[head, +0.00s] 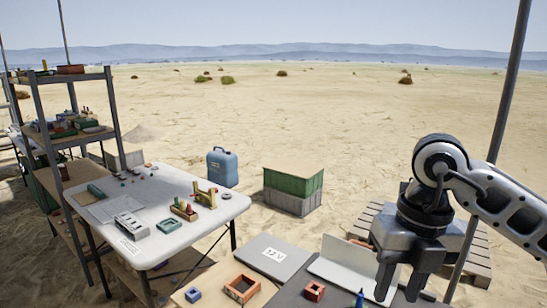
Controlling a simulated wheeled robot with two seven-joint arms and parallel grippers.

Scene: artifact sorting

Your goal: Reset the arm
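My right gripper (400,288) hangs at the right side of the head view with its fingers pointing down. Its two fingers are apart and I see nothing held between them. It is in front of a white panel (335,272) at the near table's right end. My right arm comes in from the right edge. My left gripper is not in view.
The near table holds a red-brown open box (231,292), a small blue block (193,295), a small red block (314,291) and a grey labelled case (285,265). A white table (195,238) and a metal shelf (52,175) stand left. A green-grey crate (292,185) stands on sand.

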